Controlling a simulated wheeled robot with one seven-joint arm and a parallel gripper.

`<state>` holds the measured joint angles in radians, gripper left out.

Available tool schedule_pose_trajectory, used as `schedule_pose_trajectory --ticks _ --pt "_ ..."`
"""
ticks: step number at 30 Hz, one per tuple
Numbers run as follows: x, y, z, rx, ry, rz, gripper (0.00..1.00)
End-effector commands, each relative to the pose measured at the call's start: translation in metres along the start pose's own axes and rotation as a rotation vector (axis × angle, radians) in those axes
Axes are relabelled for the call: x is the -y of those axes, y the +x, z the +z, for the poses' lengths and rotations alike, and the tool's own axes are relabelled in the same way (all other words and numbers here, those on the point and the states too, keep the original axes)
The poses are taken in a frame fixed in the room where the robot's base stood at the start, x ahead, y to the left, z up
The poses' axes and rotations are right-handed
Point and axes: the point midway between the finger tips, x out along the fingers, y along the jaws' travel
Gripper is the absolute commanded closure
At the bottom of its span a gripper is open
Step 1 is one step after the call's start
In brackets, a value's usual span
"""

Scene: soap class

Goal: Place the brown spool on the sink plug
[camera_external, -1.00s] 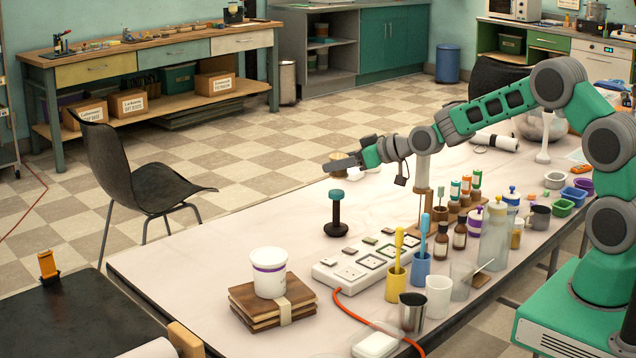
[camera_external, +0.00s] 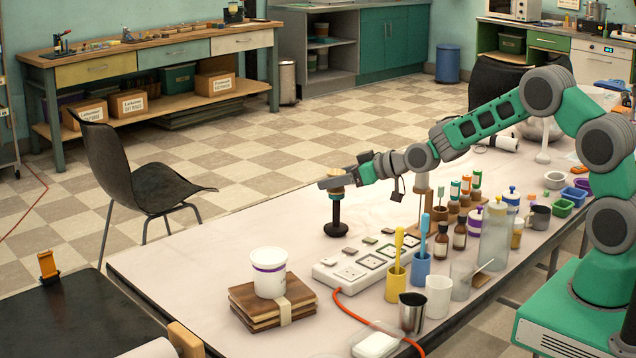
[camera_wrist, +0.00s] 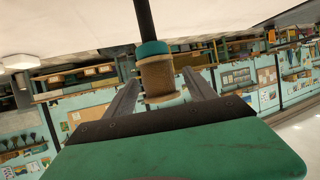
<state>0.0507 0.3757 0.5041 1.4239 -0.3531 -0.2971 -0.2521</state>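The brown spool (camera_wrist: 159,78), a tan cylinder with pale rims, stands between the two fingers of my gripper (camera_wrist: 161,76). In the external view the spool (camera_external: 335,170) shows around my gripper (camera_external: 334,182), directly above the sink plug. The sink plug (camera_external: 336,217) is a black upright stem on a round foot with a teal top, standing on the white table. In the wrist view its teal top (camera_wrist: 152,48) lies right against the spool's end, in line with it; I cannot tell if they touch.
A white tub (camera_external: 268,282) on wooden boards (camera_external: 250,302) stands at the front left. A white socket strip (camera_external: 350,272), yellow cup (camera_external: 396,285) and blue cup (camera_external: 421,269) stand to the right, with several bottles beyond. The table left of the plug is clear.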

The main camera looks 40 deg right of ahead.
Motion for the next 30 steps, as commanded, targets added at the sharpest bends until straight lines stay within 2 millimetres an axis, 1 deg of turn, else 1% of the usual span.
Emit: schedule_pose_trajectory --ticks 6,8,9,11,14,18,21,25,30 --pt "0.0 -0.001 -0.002 0.0 0.0 0.0 0.36" --pt "0.0 -0.002 -0.005 0.0 0.0 0.0 0.36" --pt "0.0 -0.005 -0.004 0.0 0.0 0.001 0.36" --pt "-0.001 -0.015 -0.004 -0.001 -0.001 0.002 0.36" --pt "-0.001 -0.038 -0.004 -0.002 0.001 0.002 0.36" --pt "-0.001 -0.075 -0.004 -0.004 0.0 0.003 0.36" --pt "-0.001 -0.097 -0.003 -0.002 0.001 0.002 0.36" --pt "-0.001 -0.116 -0.003 -0.001 0.0 0.002 0.36" --pt "0.0 -0.122 -0.003 0.0 0.001 -0.001 0.36"
